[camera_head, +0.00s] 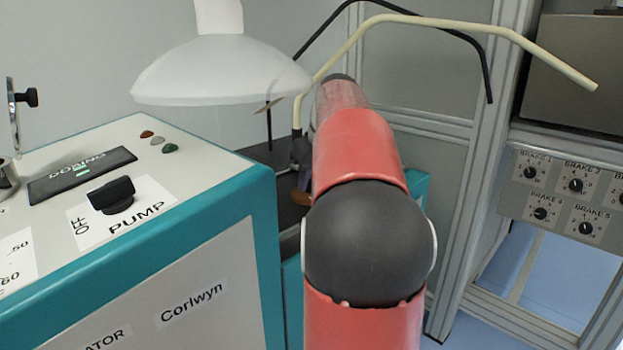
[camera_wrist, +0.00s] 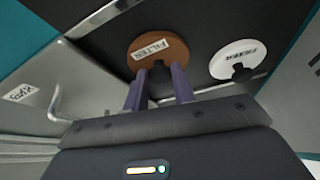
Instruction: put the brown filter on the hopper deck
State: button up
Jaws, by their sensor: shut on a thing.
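The brown filter (camera_wrist: 172,48) is a round disc with a FILTER label and a black knob. In the wrist view my gripper (camera_wrist: 158,76) has its two purple fingers shut on that knob. The disc is over a dark surface (camera_wrist: 195,22); I cannot tell whether it touches it. In the head view a small brown part of the filter (camera_head: 301,197) shows left of my red arm, which hides most of it and the gripper. I cannot tell which surface is the hopper deck.
A white filter (camera_wrist: 238,58) with a black knob is close to the right of the brown one. A grey panel with a handle (camera_wrist: 58,104) is at left. A teal-edged cabinet (camera_head: 215,250), a white lamp (camera_head: 220,72) and bent rods (camera_head: 430,20) surround my arm.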

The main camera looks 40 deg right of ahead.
jog(key=o, duration=1)
jog(key=shift+f, duration=0.1)
jog(key=shift+r, duration=0.25)
jog(key=p+v, duration=0.2)
jog(key=v, duration=0.9)
jog(key=shift+s+r, duration=0.2)
jog(key=shift+r, duration=0.15)
